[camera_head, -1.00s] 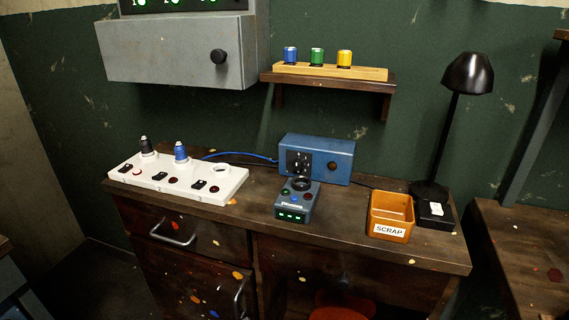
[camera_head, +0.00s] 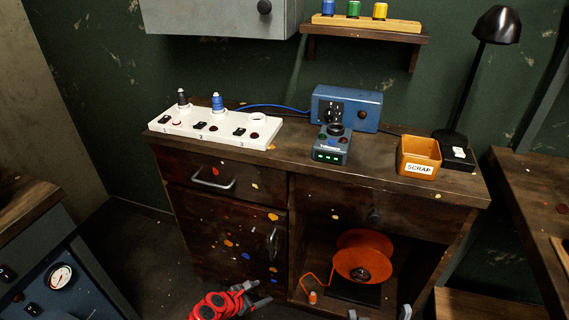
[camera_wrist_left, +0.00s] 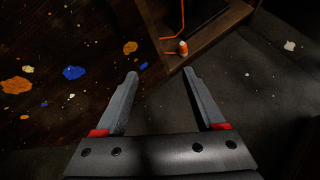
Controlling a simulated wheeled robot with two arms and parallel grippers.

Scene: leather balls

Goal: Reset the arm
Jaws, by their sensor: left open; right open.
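My left gripper (camera_head: 258,293) is low in front of the bench, at the bottom of the head view, with its red arm coming in from below. In the left wrist view its two fingers (camera_wrist_left: 160,76) are spread apart with nothing between them. My right gripper (camera_head: 379,312) shows only as two separated fingertips at the bottom edge, in front of the open lower shelf; the rest is cut off.
The wooden bench (camera_head: 290,158) carries a white socket strip (camera_head: 215,127), a blue box (camera_head: 362,100), a small device (camera_head: 331,148), a SCRAP bin (camera_head: 420,155) and a lamp (camera_head: 497,25). An orange reel (camera_head: 363,246) stands on the lower shelf. A gauge cabinet (camera_head: 60,277) is at left.

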